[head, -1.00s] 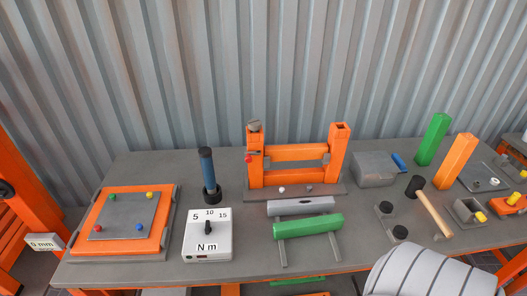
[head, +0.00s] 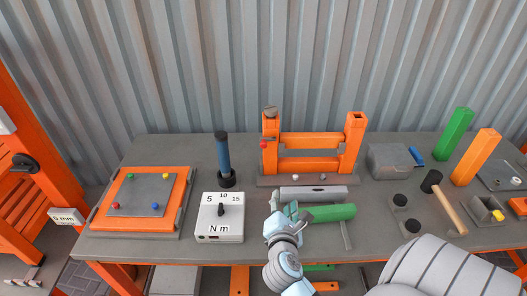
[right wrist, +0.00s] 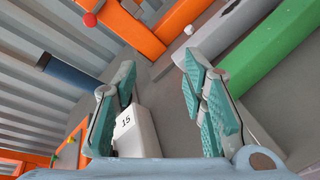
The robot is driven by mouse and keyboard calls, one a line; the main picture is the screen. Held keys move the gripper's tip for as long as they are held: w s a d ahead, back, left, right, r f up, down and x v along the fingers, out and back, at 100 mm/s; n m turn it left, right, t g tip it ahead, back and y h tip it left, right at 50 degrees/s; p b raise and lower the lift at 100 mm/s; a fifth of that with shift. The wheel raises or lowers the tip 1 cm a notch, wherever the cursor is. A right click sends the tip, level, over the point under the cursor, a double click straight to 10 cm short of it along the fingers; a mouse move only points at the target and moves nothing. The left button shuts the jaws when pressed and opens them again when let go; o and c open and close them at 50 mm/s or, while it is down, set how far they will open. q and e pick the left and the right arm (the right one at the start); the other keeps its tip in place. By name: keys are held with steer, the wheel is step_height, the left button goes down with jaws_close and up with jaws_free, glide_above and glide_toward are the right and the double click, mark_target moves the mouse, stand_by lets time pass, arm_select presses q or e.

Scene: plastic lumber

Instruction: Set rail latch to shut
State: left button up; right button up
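An orange rail frame (head: 310,140) with two posts and two cross rails stands at the back middle of the bench. A red knob (head: 263,145) is on its left post, by a small grey piece. I take this for the rail latch; its exact setting is too small to tell. The knob also shows at the top left of the right wrist view (right wrist: 89,19). My right gripper (head: 284,210) is in front of the frame, near the green bar, apart from the knob. In the right wrist view its teal-padded fingers (right wrist: 160,85) are spread and empty. My left gripper is not in view.
A torque box (head: 221,216) and a blue-handled tool (head: 223,160) stand left of my right gripper. A grey bar (head: 313,193) and a green bar (head: 330,212) lie before the frame. A mallet (head: 448,208) lies right. Clear bench shows between torque box and frame.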

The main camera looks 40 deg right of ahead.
mark_target(264, 146)
steer(key=w+a+r+n+t, duration=0.2)
steer(key=w+r+n+t, duration=0.3)
steer(key=n, duration=0.5)
steer(key=shift+g+h, duration=0.4)
steer(key=shift+g, duration=0.2)
steer(key=x, duration=1.4)
steer(key=shift+w+r+b, duration=0.25)
steer(key=shift+w+b, duration=0.1)
jaws_close()
